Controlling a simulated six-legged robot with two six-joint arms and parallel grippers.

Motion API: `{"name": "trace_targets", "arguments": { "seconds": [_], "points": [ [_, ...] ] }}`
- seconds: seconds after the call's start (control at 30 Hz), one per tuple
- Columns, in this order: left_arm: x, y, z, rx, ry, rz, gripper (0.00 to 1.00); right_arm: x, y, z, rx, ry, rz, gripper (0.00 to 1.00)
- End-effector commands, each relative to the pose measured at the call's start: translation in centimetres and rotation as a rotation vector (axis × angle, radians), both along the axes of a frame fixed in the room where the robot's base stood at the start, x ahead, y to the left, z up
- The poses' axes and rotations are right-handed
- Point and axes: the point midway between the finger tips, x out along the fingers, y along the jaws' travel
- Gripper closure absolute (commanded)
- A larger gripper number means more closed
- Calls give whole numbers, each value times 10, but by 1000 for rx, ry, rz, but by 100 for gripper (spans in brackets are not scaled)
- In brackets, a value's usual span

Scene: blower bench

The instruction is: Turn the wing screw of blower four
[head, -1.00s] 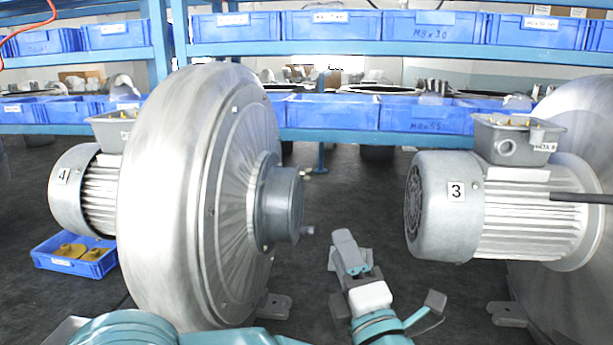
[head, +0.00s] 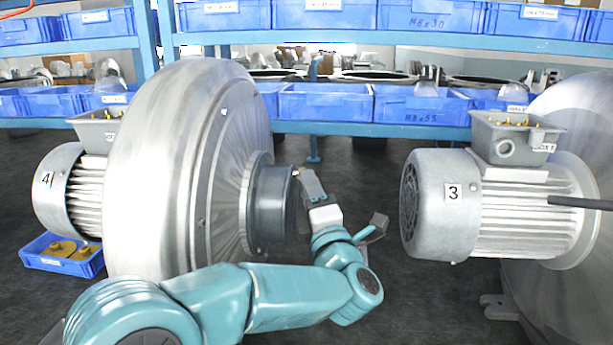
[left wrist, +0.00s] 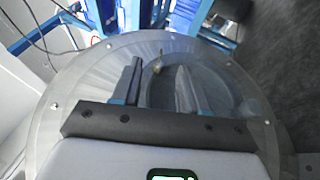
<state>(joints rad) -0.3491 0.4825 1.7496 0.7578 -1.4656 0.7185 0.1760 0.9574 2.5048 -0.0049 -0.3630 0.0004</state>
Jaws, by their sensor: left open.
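Blower four (head: 165,165) stands at the left, a round metal housing with a motor labelled 4 (head: 62,190) behind it and a dark grey outlet (head: 272,205) facing right. My left gripper (head: 304,182) is at the outlet's right side, with its arm crossing low in front of the blower. In the left wrist view the fingers (left wrist: 160,78) are open over the outlet. A small brass-coloured wing screw (left wrist: 158,62) shows between the fingers, near their tips; I cannot tell whether they touch it. In the head view the gripper largely hides that spot. My right gripper is not in view.
Blower three's motor (head: 450,205) stands to the right, with a gap between it and my gripper. A blue shelf (head: 350,128) with blue bins runs behind. A small blue bin (head: 62,262) with yellowish parts lies by the blower four motor.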

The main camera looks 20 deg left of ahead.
Motion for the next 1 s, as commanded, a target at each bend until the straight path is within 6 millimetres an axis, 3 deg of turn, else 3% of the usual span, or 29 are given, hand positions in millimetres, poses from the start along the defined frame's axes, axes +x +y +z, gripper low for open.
{"name": "trace_targets", "arguments": {
  "seconds": [0.2, 0.5, 0.57, 0.63, 0.67, 0.87, 1.0],
  "points": [
    [18, 15, 7, 0, 1, 1, 57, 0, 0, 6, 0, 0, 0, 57],
    [21, 17, 8, 0, 0, 0, 57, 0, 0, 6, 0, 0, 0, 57],
    [21, 17, 8, 0, 0, 0, 73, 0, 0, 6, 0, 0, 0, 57],
    [20, 17, 8, -1, -1, 0, 96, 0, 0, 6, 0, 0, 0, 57],
    [20, 17, 8, -1, -1, 0, 100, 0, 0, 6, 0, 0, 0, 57],
    [20, 17, 6, 0, -4, 0, 100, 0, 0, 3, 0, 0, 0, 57],
    [20, 17, 1, 7, -29, 1, 100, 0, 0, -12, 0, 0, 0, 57]
  ]
}}
